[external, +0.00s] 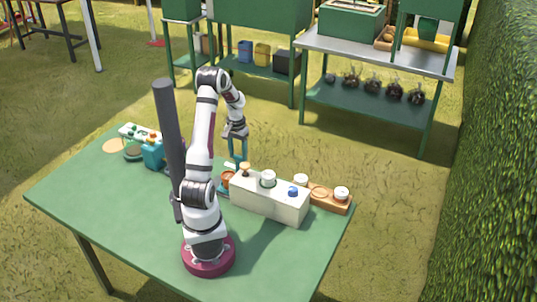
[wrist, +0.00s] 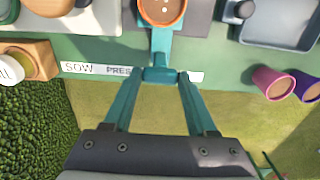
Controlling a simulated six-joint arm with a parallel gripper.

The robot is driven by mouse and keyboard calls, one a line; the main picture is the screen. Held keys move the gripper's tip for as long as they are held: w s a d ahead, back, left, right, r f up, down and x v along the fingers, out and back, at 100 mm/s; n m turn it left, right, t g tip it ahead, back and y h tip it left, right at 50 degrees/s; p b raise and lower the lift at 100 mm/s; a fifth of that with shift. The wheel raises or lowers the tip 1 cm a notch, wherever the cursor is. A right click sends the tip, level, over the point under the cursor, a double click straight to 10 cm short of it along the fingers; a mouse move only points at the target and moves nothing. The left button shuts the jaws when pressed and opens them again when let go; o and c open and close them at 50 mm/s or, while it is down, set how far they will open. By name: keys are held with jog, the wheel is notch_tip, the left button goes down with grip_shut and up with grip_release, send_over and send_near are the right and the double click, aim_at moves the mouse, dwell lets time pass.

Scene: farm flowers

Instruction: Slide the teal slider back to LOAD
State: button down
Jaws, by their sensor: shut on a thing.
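The teal slider (wrist: 161,45) carries a round terracotta pot (wrist: 162,10) with soil in it, cut by the top edge of the wrist view. My gripper (wrist: 160,77) has its teal fingers on either side of the slider's front handle and is shut on it. A white label strip (wrist: 88,69) runs along the table edge. It reads SOW, then PRES with the rest covered by the handle. No LOAD lettering is readable. In the external view, my gripper (external: 238,160) points down behind the white box, and the pot (external: 228,178) shows beside the box's left end.
The white box (external: 262,203) with knobs on top stands close by the slider. A wooden block (external: 328,198) with white-topped items is to its right. A teal container (external: 153,155) stands left. In the wrist view, a magenta cup (wrist: 271,82) and grey tray (wrist: 285,25) are right.

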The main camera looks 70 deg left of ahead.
jog(key=s+a, duration=0.3)
jog(key=shift+c, duration=1)
grip_release()
jog(key=shift+w, duration=0.1)
notch_tip(320, 180, up, 16)
